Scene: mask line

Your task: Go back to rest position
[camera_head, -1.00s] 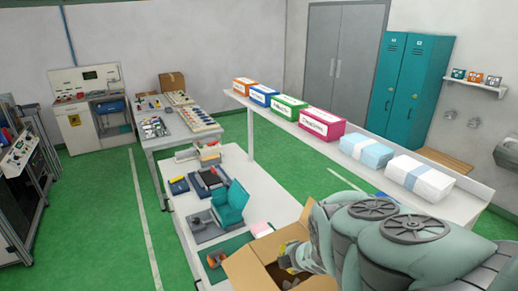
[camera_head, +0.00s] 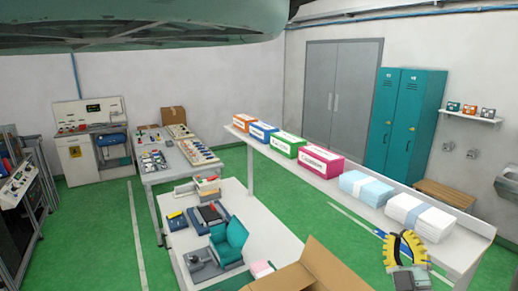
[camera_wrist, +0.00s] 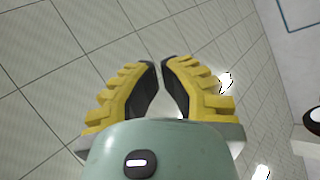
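My gripper (camera_head: 404,238) is in the lower right of the head view, raised beside the white shelf. Its yellow, ribbed fingers point upward. In the wrist view (camera_wrist: 160,63) the two fingertips nearly meet, with only a narrow gap between them and nothing held. Behind the fingers the wrist view shows pale ceiling tiles and bright lights.
An open cardboard box (camera_head: 318,270) stands at the bottom, left of my gripper. The long white shelf (camera_head: 462,217) carries coloured boxes and wrapped white packs. A white table (camera_head: 262,228) holds a teal item (camera_head: 230,240). Green floor (camera_head: 100,225) is clear at left.

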